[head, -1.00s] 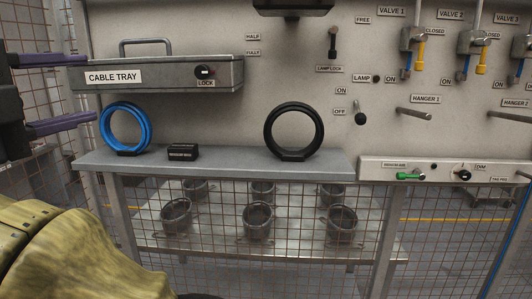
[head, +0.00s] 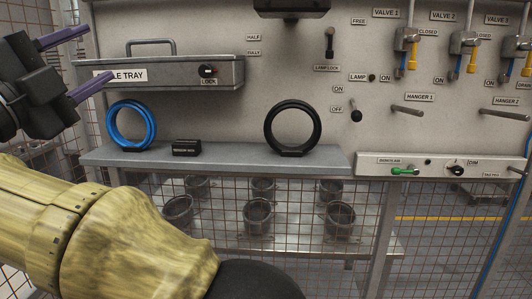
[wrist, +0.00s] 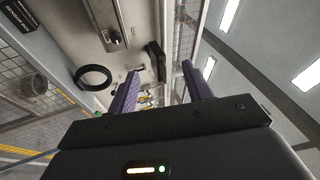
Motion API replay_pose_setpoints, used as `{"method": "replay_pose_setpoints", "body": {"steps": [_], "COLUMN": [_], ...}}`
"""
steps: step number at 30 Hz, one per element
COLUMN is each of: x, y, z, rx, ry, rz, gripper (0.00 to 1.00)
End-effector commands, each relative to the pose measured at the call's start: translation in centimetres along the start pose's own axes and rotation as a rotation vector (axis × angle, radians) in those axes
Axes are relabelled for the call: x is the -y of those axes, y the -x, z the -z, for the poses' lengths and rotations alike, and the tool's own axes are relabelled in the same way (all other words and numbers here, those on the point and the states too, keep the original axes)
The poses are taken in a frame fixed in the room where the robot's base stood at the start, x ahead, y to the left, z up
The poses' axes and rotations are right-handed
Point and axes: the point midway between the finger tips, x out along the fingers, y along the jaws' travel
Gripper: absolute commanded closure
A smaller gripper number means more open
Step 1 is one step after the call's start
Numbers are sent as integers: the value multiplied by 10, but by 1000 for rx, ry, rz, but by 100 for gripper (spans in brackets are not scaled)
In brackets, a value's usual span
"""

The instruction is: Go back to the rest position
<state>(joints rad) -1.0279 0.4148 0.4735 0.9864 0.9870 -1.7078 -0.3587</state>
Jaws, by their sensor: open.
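My gripper (head: 78,62) is at the upper left of the head view, in front of the left end of the cable tray. Its two purple fingers are spread apart with nothing between them. In the wrist view my gripper (wrist: 158,82) also shows open and empty, with the wall panel beyond it appearing tilted. My yellow arm fills the lower left of the head view.
A grey cable tray (head: 180,73) is on the panel. A blue ring (head: 110,128), a small black block (head: 186,148) and a black ring (head: 268,128) stand on the shelf (head: 225,160). Hangers (head: 407,110) and valves stick out at right. Several cups are below behind mesh.

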Motion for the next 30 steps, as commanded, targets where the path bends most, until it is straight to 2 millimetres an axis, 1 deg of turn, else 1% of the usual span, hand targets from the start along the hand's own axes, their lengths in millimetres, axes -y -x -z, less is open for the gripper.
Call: {"method": "replay_pose_setpoints", "body": {"steps": [1, 4, 6, 8, 11, 14, 15, 17, 18, 20, 21, 23, 24, 26, 27, 29, 30], "x": [-1, -4, -11, -23, -55, -103, -125, -162, -186, -222, -245, -280, -302, -335, -357, -388, -407], "y": [-9, -25, -39, -52, -71, -88, -95, -103, -107, -112, -114, -116, -117, -116, -114, -110, -106], "z": [-4, -17, -28, -39, -56, -66, -67, -66, -63, -55, -48, -36, -26, -9, 3, 24, 38], "rx": [14, 63, 114, 172, 284, 413, 469, 551, 603, 679, 726, 796, 841, 906, 949, 1010, 1050], "ry": [26, 92, 163, 240, 388, 548, 615, 710, 769, 848, 897, 965, 1007, 1064, 1099, 1146, 1174], "rz": [48, 155, 240, 308, 396, 435, 438, 427, 413, 382, 356, 310, 275, 217, 175, 108, 61], "gripper": [50, 50, 50, 50, 50, 50, 50, 50, 50, 50, 50, 50, 50, 50, 50, 50, 50]}}
